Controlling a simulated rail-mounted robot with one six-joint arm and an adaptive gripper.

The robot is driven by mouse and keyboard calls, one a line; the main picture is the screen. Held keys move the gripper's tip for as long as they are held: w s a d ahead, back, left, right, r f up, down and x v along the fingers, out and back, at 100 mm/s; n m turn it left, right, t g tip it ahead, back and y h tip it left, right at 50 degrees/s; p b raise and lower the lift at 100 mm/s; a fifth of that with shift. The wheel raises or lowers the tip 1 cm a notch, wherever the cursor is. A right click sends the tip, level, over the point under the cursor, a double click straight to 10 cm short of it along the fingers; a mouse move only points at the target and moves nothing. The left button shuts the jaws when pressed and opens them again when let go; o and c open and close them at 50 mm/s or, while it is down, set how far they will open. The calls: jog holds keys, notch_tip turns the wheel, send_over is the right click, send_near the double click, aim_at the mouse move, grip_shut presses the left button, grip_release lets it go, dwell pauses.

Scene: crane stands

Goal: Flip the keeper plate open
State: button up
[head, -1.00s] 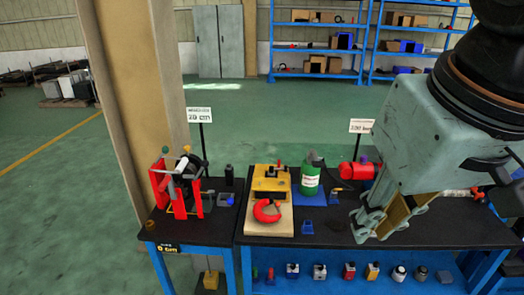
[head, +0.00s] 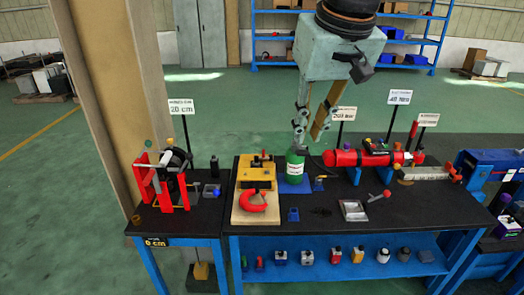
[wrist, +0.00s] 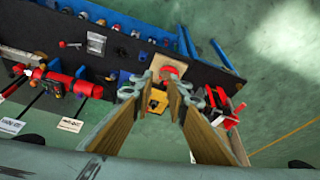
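A yellow block (head: 255,171) with small dark and yellow parts on top sits on a pale wooden board (head: 240,213) with a red hook (head: 252,202) in front of it. I cannot tell which part is the keeper plate. My gripper (head: 308,143) is open and empty. In the head view it hangs to the right of the yellow block, in line with a green bottle (head: 296,166) and overlapping its top. In the wrist view the yellow block (wrist: 157,102) shows between the spread fingers, with the red hook (wrist: 168,72) beyond.
A red-framed stand (head: 168,185) is on the small left table, beside a tan column (head: 110,90). A red cylinder (head: 345,158) and a metal tray (head: 353,210) are to the right. Several sign posts rise behind.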

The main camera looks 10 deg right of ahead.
jog(key=w+f, duration=0.2)
jog(key=w, duration=1.2)
jog(key=p, duration=0.2)
send_over(264, 150)
jog(key=s, duration=0.5)
notch_tip(264, 150, down, 24)
jog(key=shift+w+d+f+n+t, duration=0.1)
jog(key=shift+w+d+n+t, duration=0.05)
jog(key=shift+d+n+t, duration=0.2)
jog(key=shift+f, duration=0.1)
jog(key=shift+a+x, duration=0.1)
jog(key=shift+x, duration=3.3)
jog(key=shift+a+x, duration=0.15)
jog(key=shift+x, duration=3.25)
jog(key=shift+c, duration=0.8)
grip_shut()
